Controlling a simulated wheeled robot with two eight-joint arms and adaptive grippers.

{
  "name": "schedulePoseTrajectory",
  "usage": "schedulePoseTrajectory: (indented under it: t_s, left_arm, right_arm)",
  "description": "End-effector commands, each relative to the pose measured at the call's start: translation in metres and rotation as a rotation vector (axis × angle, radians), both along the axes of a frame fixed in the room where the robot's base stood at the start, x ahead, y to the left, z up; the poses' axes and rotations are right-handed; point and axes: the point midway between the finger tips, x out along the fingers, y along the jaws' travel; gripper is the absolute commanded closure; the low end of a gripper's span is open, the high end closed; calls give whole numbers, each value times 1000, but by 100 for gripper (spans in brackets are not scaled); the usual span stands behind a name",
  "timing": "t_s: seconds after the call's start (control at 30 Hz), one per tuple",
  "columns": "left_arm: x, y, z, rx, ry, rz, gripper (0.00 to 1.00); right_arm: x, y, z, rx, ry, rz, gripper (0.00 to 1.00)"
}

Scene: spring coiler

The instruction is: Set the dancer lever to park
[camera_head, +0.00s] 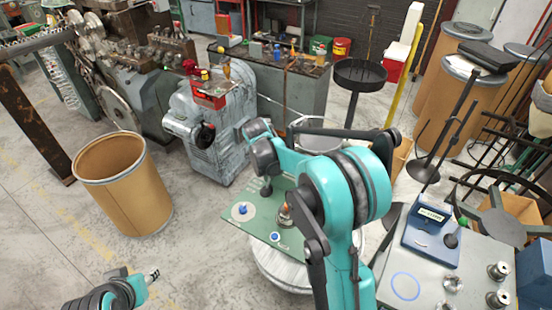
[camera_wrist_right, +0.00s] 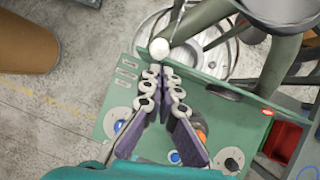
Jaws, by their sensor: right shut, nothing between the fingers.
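The green panel (camera_head: 262,222) lies below my right arm in the head view; it also shows in the wrist view (camera_wrist_right: 113,98). A white ball knob (camera_wrist_right: 159,48) sits by its far edge, beside several small label plates (camera_wrist_right: 128,65). A green bar (camera_wrist_right: 205,18) runs up and right from near it. I take the knob to be the dancer lever's, but cannot be sure. My right gripper (camera_wrist_right: 160,72) is shut and empty, its tips just short of the knob; whether they touch is unclear. In the head view it (camera_head: 266,188) points down over the panel. My left gripper (camera_head: 152,276) is at the lower left, too small to read.
The panel carries blue buttons (camera_head: 275,237) and an orange-topped part (camera_head: 285,209). A red bin (camera_wrist_right: 284,140) is right of it. A brown drum (camera_head: 120,185) stands left, a grey machine (camera_head: 215,130) behind. A bench with a blue scale (camera_head: 431,235) is at the right.

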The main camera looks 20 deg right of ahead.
Motion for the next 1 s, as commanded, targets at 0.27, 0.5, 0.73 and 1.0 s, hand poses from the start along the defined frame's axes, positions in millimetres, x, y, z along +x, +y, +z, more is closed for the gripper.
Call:
schedulePoseTrajectory:
  t_s: [0.27,0.5,0.73,1.0]
  left_arm:
    - [0,0,15,0,0,0,60]
    - [0,0,19,0,0,0,60]
    - [0,0,18,0,0,0,60]
    - [0,0,18,0,0,0,60]
  right_arm:
    - [-13,-2,64,-1,0,-4,100]
    - [-18,-1,89,-1,0,-4,100]
    - [-18,-1,91,-1,0,-4,100]
    - [-18,-1,91,-1,0,-4,100]
